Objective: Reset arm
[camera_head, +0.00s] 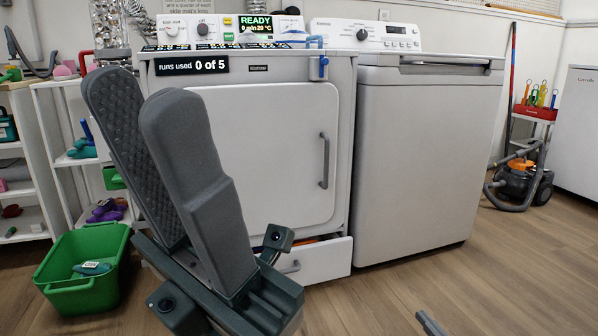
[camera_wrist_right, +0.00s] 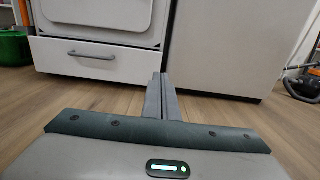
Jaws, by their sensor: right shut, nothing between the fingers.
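My left gripper (camera_head: 138,92) is large in the head view, its two dark grey fingers pointing up in front of the left appliance. The fingers stand apart, with one textured inner pad showing, and I see nothing between them. My right gripper (camera_wrist_right: 162,80) shows in the right wrist view with its two grey fingers together and nothing held. It is low over the wooden floor, pointing toward the white appliances. In the head view only a small grey piece of it (camera_head: 430,323) shows at the bottom edge.
A white appliance (camera_head: 270,140) has a shut door and a slightly open bottom drawer (camera_head: 325,262). A second appliance (camera_head: 425,150) stands to its right. A green bin (camera_head: 85,295) is at left, a vacuum cleaner (camera_head: 520,180) at right. Floor at front right is clear.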

